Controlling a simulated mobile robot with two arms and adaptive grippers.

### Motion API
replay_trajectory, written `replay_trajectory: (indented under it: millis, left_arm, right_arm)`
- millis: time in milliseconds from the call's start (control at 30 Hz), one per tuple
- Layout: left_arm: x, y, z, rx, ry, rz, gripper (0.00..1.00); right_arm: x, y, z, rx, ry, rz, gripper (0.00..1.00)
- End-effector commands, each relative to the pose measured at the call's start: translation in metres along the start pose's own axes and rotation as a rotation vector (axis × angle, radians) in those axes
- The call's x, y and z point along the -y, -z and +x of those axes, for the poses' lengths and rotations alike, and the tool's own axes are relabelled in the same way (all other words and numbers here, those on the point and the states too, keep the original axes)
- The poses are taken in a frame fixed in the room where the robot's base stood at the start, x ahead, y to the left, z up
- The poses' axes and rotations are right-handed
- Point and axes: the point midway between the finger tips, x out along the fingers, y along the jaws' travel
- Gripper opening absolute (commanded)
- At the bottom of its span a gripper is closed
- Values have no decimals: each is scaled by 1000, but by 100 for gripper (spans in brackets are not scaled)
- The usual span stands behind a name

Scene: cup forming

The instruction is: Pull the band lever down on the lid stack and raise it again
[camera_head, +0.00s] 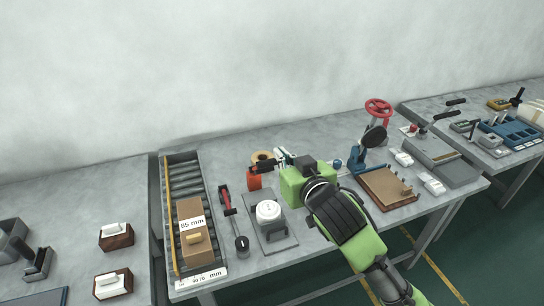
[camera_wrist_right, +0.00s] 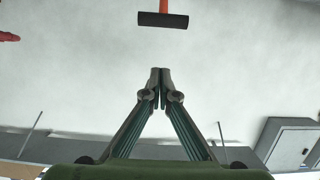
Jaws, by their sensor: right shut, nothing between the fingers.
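My right gripper (camera_head: 282,158) reaches over the middle of the bench, its green body hiding part of what stands behind it. In the right wrist view its fingertips (camera_wrist_right: 160,75) are together with nothing between them. A black crossbar handle on an orange-red stem (camera_wrist_right: 162,19) shows beyond the fingertips there, apart from them; it looks like the lever. In the head view an orange-red block (camera_head: 254,181) stands just left of the gripper, partly hidden, with a tan ring (camera_head: 261,156) behind it. I cannot tell which part is the lid stack. My left gripper is not in view.
A white round piece (camera_head: 268,210) sits on a grey plate in front. A red-and-black lever tool (camera_head: 226,200) lies left of it. A roller track (camera_head: 168,205) holds a cardboard box (camera_head: 192,222).

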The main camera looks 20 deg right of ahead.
Motion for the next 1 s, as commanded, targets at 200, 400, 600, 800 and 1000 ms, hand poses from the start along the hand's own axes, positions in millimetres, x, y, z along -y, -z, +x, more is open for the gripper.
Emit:
replay_trajectory:
  millis: [200,400,600,800,1000]
  left_arm:
    - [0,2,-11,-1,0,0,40]
    - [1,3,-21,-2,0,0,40]
    - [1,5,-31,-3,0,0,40]
    - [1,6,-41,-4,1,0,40]
    - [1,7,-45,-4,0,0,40]
  right_arm:
    - [-1,2,28,4,-2,1,0]
    - [0,2,61,4,-2,0,0]
    - [-1,1,91,5,-2,-1,0]
    - [0,-24,86,8,-1,-1,0]
    - [0,-38,82,5,0,0,0]
